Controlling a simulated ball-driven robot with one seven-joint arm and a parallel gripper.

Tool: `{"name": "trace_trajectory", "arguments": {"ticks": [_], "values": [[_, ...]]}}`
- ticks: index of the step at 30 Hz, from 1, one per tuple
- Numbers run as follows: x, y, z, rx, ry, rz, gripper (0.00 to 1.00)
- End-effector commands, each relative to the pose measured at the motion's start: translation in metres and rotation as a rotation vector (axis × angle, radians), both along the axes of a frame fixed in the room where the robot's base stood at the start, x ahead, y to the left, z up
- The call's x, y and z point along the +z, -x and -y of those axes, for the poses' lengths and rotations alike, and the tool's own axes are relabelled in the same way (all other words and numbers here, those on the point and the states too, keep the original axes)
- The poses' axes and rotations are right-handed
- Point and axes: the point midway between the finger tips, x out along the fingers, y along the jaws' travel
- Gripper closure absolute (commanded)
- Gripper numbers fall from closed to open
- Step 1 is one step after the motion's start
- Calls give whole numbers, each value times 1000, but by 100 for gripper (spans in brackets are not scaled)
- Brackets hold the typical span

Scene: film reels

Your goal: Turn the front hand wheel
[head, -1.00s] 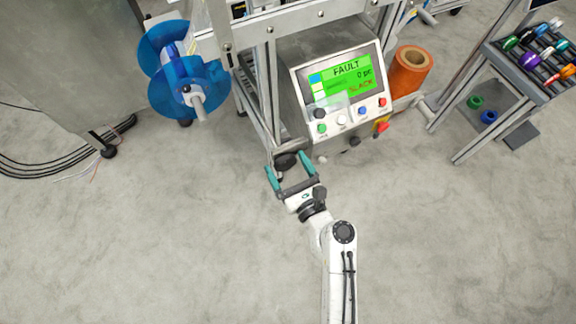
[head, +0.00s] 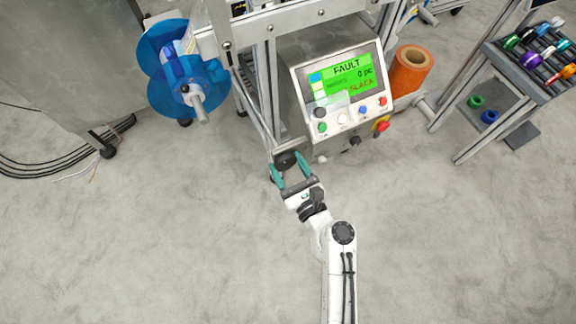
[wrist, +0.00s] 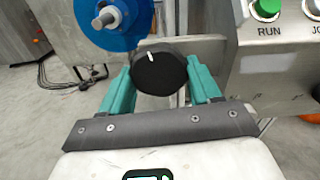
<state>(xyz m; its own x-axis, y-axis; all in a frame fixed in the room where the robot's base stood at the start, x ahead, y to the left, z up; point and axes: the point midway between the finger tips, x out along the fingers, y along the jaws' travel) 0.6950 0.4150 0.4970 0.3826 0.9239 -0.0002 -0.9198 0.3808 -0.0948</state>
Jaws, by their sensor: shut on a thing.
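The front hand wheel (wrist: 159,72) is a black, faceted knob with a white mark near its top edge in the wrist view. In the head view the wheel (head: 286,160) sits at the lower front corner of the machine frame. My gripper (head: 290,169) has its two teal fingers on either side of the wheel, shut on it. In the wrist view the fingers of my gripper (wrist: 160,82) touch the wheel's left and right sides. The wheel's shaft is hidden behind it.
The control panel (head: 343,90) reads FAULT and SLACK, right of the wheel. A blue reel (head: 190,85) is at left, an orange roll (head: 409,72) at right. A rack (head: 535,60) with coloured spools stands far right. The floor in front is clear.

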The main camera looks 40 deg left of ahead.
Motion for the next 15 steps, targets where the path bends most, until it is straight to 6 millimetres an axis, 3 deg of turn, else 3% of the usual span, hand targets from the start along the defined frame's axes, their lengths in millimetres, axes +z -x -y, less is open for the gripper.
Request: {"name": "trace_trajectory", "arguments": {"ticks": [15], "values": [[-2, -1, 1, -1, 172, 418, 68]]}}
